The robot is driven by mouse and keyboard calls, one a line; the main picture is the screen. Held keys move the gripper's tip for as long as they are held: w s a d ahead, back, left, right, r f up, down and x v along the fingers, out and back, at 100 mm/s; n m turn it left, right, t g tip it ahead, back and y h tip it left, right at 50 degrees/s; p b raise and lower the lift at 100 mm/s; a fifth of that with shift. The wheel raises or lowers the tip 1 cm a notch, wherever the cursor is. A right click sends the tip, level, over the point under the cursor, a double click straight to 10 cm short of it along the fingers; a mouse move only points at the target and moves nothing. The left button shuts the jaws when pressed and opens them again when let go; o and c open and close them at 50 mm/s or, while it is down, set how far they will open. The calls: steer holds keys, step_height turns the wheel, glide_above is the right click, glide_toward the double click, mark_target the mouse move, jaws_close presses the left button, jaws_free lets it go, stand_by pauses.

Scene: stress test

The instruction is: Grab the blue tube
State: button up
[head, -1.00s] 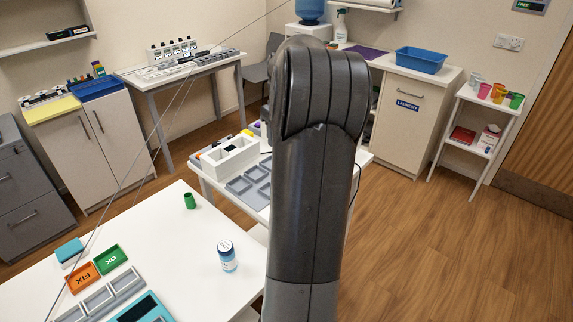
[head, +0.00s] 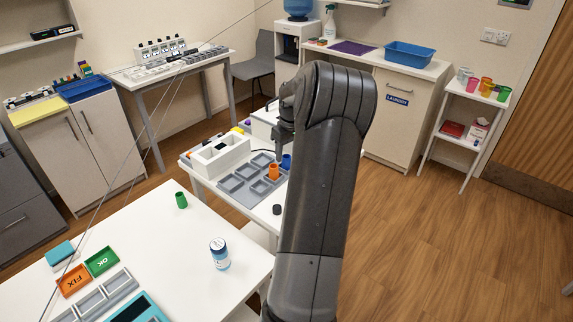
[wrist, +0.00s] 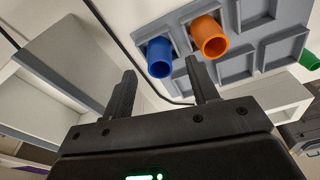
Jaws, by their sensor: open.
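The blue tube (head: 286,162) stands in the grey compartment tray on the middle white table, beside an orange tube (head: 273,173). In the wrist view the blue tube (wrist: 159,58) shows its open end, with the orange tube (wrist: 210,38) to its right. My gripper (wrist: 161,68) is open and empty. Its two fingers point toward the blue tube, which appears beyond the gap between the fingertips; I cannot tell the exact distance. In the head view my arm hides part of the tray and most of the gripper.
The grey tray (head: 228,183) has several empty compartments, and a white box (head: 212,160) stands beside it. A dark cable runs near the tray in the wrist view. A dark round object (head: 277,209) lies on the table.

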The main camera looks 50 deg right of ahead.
mark_target(287, 163)
steer(key=f, duration=0.2)
steer(key=shift+w+d+f, duration=0.1)
steer(key=shift+w+f, duration=0.1)
steer(key=shift+f, duration=0.15)
steer(key=c, duration=1)
steer(key=shift+c, duration=0.2)
